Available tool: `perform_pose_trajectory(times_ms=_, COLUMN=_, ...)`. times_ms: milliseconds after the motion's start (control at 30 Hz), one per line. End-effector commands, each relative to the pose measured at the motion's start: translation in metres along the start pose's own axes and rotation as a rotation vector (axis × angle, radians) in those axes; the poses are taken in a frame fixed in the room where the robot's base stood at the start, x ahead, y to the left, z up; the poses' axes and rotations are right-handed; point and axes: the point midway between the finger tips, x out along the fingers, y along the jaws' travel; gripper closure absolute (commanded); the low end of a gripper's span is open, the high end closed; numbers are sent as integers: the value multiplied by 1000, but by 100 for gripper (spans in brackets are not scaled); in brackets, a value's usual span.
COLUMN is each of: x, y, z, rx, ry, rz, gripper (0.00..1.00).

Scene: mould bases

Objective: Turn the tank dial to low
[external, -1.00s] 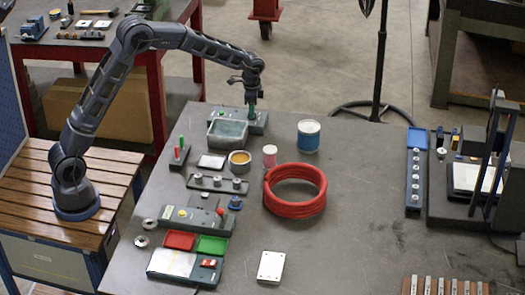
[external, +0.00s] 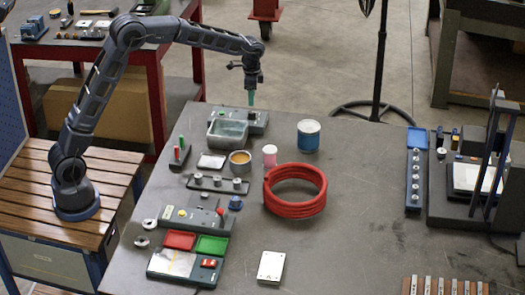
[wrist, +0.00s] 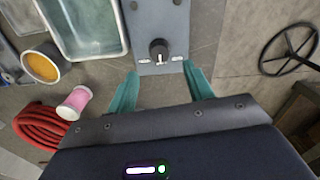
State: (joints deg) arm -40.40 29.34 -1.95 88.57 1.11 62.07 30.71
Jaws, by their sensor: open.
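The tank dial (wrist: 159,50) is a round black knob on the grey panel (wrist: 157,20) beside the water tank (wrist: 85,25). Small pale labels sit on both sides of it; they are too small to read, and I cannot tell its setting for sure. The panel also shows in the external view (external: 258,118), behind the tank (external: 228,132). My gripper (wrist: 162,76) has its teal fingers apart with nothing between them. The dial lies just beyond the fingertips, between their lines. In the external view my gripper (external: 252,100) points down above the panel.
An orange-filled tin (wrist: 42,67), a pink spool (wrist: 75,102) and a red hose coil (wrist: 40,130) lie left in the wrist view. A blue tin (external: 309,133) stands right of the panel. The table (external: 350,200) is clear right of the coil.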

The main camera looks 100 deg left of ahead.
Motion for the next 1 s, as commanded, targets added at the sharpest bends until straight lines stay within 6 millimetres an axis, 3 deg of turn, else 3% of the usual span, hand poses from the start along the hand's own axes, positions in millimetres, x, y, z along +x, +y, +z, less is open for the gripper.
perform_pose_trajectory(times_ms=100, x=-19, y=0, z=0, rx=0, ry=1, rz=0, gripper=48)
perform_pose_trajectory(times_ms=300, x=-37, y=0, z=0, rx=0, ry=1, rz=0, gripper=48)
perform_pose_trajectory(times_ms=733, x=-41, y=2, z=0, rx=1, ry=1, rz=0, gripper=48)
perform_pose_trajectory(times_ms=867, x=-54, y=21, z=3, rx=6, ry=10, rz=-6, gripper=48)
perform_pose_trajectory(times_ms=1000, x=-81, y=63, z=14, rx=17, ry=33, rz=-20, gripper=48)
